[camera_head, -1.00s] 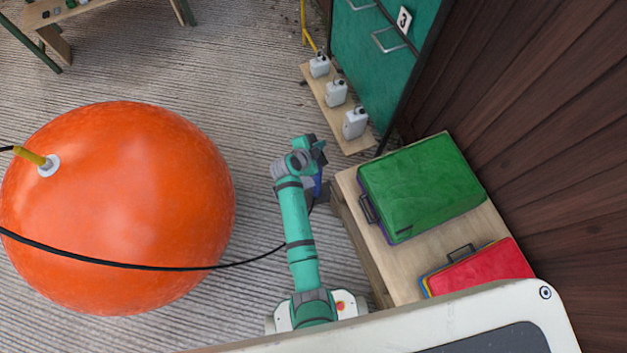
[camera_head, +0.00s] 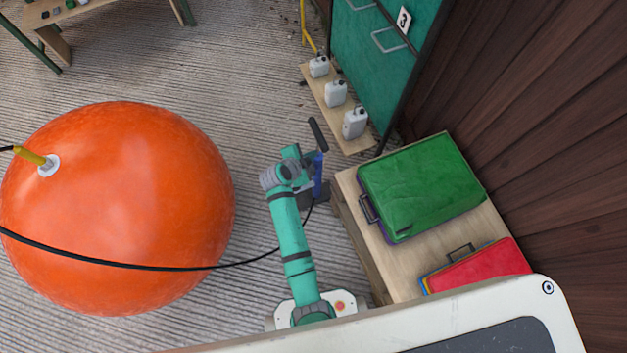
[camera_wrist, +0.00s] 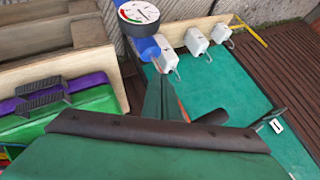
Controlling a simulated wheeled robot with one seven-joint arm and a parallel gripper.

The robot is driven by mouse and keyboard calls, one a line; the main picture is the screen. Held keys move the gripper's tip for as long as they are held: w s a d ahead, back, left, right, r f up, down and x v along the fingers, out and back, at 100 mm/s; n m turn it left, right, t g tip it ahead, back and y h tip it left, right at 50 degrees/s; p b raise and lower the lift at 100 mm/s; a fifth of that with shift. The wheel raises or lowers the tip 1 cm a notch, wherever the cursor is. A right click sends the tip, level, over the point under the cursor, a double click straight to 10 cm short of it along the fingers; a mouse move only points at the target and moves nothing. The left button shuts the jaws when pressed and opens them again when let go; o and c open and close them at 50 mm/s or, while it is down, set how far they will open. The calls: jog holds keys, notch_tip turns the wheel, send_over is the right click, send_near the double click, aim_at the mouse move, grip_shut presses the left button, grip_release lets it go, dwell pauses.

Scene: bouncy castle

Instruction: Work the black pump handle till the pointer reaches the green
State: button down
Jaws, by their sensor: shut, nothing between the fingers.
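In the head view, the pump has a blue body (camera_head: 318,178) on a dark base just left of the wooden crate. Its black handle (camera_head: 318,134) sticks out from the top toward the upper left. My gripper (camera_head: 309,160) is beside the pump, just below the handle. In the wrist view, my gripper (camera_wrist: 166,98) is shut and empty, with the blue pump body (camera_wrist: 149,49) beyond it. The black handle (camera_wrist: 212,117) shows partly behind my gripper. The round gauge (camera_wrist: 138,12) has a white dial with coloured marks; its pointer is too small to read surely.
A large orange ball (camera_head: 115,210) fills the left floor, with a black hose running across it to the pump. A wooden crate (camera_head: 405,280) holding green and red cases stands at right. White canisters (camera_head: 336,92) line a board by the teal cabinet (camera_head: 385,60).

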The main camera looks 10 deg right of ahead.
jog(key=shift+r, duration=0.1)
notch_tip(320, 180, up, 6)
jog(key=shift+d, duration=0.15)
dwell(0.6)
jog(key=s+a+f+n+t+y, duration=0.1)
jog(key=s+a+n+t+y, duration=0.15)
jog(key=s+n, duration=0.45)
jog(key=s+a+n+t+y, duration=0.1)
jog(key=s+a+n+y, duration=0.2)
jog(key=s, duration=0.9)
jog(key=s+a+r+n+t, duration=0.1)
jog(key=s+r+n+t, duration=0.1)
jog(key=s+r, duration=0.6)
jog(key=s+a+r+n+t, duration=0.2)
jog(key=s+r+n, duration=0.3)
jog(key=s+r, duration=0.4)
notch_tip(320, 180, up, 4)
jog(key=shift+a+f+n+t+y, duration=0.25)
jog(key=shift+a+n+t+y, duration=0.1)
jog(key=shift+t, duration=0.2)
